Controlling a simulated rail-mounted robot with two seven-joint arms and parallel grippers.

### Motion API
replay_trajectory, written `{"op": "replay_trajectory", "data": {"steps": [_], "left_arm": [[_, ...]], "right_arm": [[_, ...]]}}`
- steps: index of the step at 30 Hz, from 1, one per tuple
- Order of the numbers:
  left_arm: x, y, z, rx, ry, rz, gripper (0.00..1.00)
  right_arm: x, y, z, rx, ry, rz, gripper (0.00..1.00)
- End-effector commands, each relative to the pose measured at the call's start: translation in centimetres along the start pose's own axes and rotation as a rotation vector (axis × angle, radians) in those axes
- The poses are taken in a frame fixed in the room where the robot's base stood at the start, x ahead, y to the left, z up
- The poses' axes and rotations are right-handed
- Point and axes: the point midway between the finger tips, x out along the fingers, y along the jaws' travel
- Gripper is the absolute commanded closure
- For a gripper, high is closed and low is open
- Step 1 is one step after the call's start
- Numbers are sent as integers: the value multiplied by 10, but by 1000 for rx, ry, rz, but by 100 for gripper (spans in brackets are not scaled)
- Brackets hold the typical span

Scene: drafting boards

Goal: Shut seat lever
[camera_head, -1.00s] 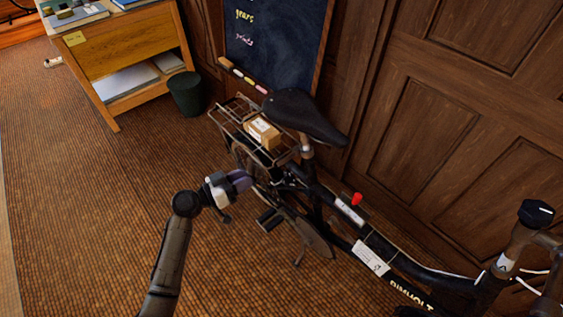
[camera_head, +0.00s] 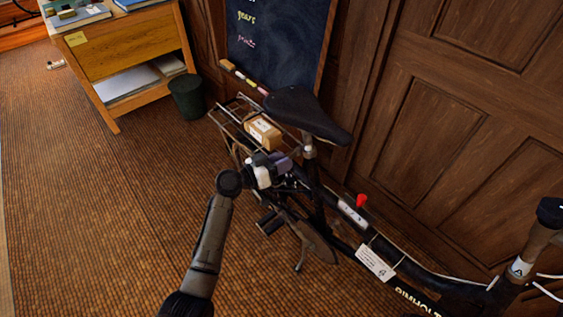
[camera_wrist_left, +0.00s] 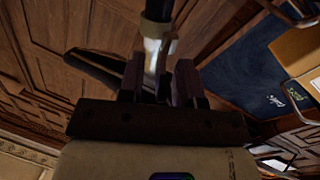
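The bicycle's black saddle (camera_head: 305,115) sits on a seat post; the collar (camera_head: 309,152) is below it. I cannot make out the seat lever clearly in either view. My left gripper (camera_head: 285,162) is beside the post, just under the saddle, on the rack side. In the left wrist view its two dark fingers (camera_wrist_left: 157,85) stand apart, with the silver post (camera_wrist_left: 152,55) and pale collar (camera_wrist_left: 158,33) seen between or just beyond them. Contact cannot be told. A dark shape, likely the saddle nose (camera_wrist_left: 95,70), lies left of the fingers. My right gripper is out of view.
A cardboard box (camera_head: 263,132) sits on the rear rack (camera_head: 228,118) close to my left gripper. Wood panelling (camera_head: 435,130) and a chalkboard (camera_head: 275,45) are behind. The floor (camera_head: 110,220) at left is clear.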

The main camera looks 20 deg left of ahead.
Motion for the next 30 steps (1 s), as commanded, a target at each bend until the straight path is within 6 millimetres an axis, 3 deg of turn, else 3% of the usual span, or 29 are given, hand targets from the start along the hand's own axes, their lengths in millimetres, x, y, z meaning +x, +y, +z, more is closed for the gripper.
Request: {"op": "replay_trajectory", "data": {"steps": [7, 17, 30], "left_arm": [[0, 0, 0, 0, 0, 0, 69], [0, 0, 0, 0, 0, 0, 100], [1, 0, -1, 1, 0, 0, 100]], "right_arm": [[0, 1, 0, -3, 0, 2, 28], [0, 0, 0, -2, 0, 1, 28], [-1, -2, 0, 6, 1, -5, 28]]}}
